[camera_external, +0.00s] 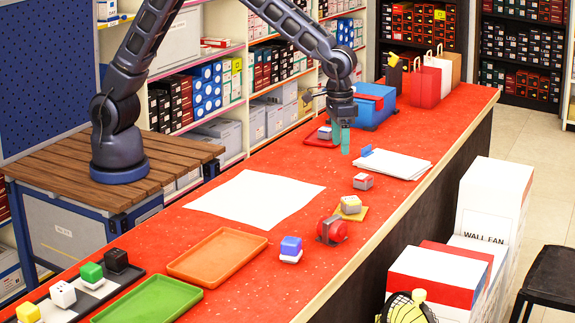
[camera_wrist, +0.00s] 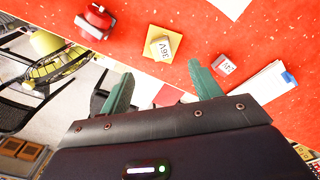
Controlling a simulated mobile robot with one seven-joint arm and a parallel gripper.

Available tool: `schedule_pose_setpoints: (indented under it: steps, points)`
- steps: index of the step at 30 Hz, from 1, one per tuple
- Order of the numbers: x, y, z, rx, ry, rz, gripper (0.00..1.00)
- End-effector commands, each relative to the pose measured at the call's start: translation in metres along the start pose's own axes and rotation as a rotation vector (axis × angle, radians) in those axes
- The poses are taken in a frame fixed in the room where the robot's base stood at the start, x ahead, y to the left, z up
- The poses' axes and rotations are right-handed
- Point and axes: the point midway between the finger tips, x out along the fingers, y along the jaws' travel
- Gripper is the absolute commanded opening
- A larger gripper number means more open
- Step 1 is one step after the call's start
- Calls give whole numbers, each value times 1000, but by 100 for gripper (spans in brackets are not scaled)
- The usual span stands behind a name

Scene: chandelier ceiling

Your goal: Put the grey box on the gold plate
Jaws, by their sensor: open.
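A small grey box (camera_external: 363,182) with a reddish side sits on the red tabletop; it also shows in the wrist view (camera_wrist: 224,65). The gold plate (camera_external: 359,215) lies flat nearer the camera, and in the wrist view its gold rim (camera_wrist: 148,48) shows around another small box. That box (camera_external: 351,204), grey-white with some yellow, stands on the plate. My gripper (camera_external: 340,139) hangs above the table beyond both, pointing down. Its teal fingers (camera_wrist: 160,84) are apart with nothing between them.
A paper stack (camera_external: 392,165) with a blue item lies right of my gripper. A small box on a red plate (camera_external: 321,143) and a blue case (camera_external: 372,112) are behind it. A red round object (camera_external: 332,231) stands near the gold plate. A white sheet (camera_external: 255,199) lies left.

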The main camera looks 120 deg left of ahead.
Motion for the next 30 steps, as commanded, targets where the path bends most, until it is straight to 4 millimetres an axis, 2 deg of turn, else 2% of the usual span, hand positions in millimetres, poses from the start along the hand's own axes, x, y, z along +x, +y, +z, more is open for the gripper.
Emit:
schedule_pose_setpoints:
  steps: [1, 6, 15, 21, 30]
  points:
    - [-19, -3, 12, 21, 11, 10, 63]
    - [-68, -15, 50, 89, 38, 34, 63]
    - [-137, -43, 122, 212, 90, 71, 63]
    - [-172, -67, 174, 295, 127, 92, 63]
    - [-206, -108, 251, 421, 188, 114, 63]
